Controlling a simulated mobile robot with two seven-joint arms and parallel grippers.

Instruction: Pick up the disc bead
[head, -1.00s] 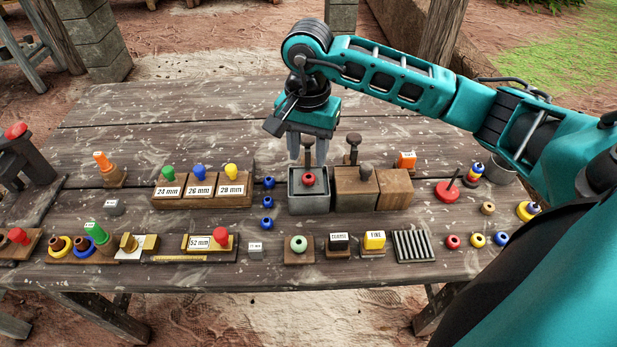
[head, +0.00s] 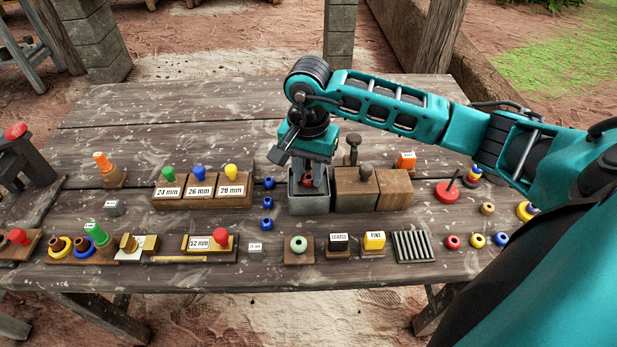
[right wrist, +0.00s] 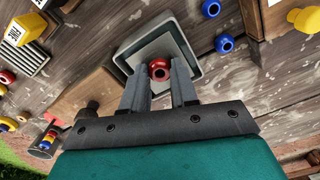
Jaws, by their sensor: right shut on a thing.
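A red bead (head: 308,179) with a dark hole sits inside the open-topped grey box (head: 308,205) near the middle of the table. It also shows in the right wrist view (right wrist: 158,70), between the two grey fingers. My right gripper (head: 308,176) reaches down into the box from above and is shut on the red bead. In the wrist view the gripper (right wrist: 159,82) has one finger on each side of the bead, and the box rim (right wrist: 190,48) surrounds them. The bead's underside is hidden. My left gripper is not in view.
Wooden blocks (head: 355,190) stand right beside the grey box. Several blue beads (head: 268,200) lie just left of it. A green bead (head: 298,244) on a wooden stand is in front. Labelled blocks (head: 200,190) stand further left. The back of the table is clear.

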